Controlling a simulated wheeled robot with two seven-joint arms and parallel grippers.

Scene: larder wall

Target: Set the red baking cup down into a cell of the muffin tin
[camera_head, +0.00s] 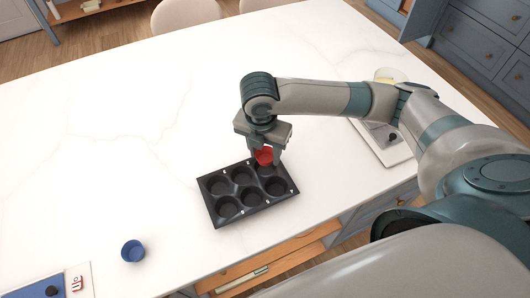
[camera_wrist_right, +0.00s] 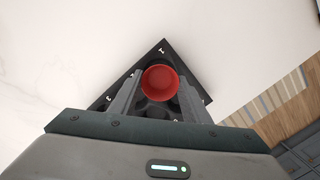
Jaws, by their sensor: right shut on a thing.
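The red baking cup (camera_head: 264,156) is between the fingers of my right gripper (camera_head: 265,154), which is shut on it. In the right wrist view the red cup (camera_wrist_right: 160,83) shows from above with its mouth open, between the two fingers (camera_wrist_right: 159,95). The black muffin tin (camera_head: 249,211) lies on the white counter, with two rows of dark cells. The cup is at the tin's back right cell; I cannot tell whether it touches the tin. The tin also shows beneath the cup in the right wrist view (camera_wrist_right: 196,84). My left gripper is not in view.
A blue cup (camera_head: 133,251) stands on the counter left of the tin. A blue-and-white board (camera_head: 75,279) is at the lower left corner. A pale tray (camera_head: 383,145) lies to the right, partly behind my arm. The counter's middle left is clear.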

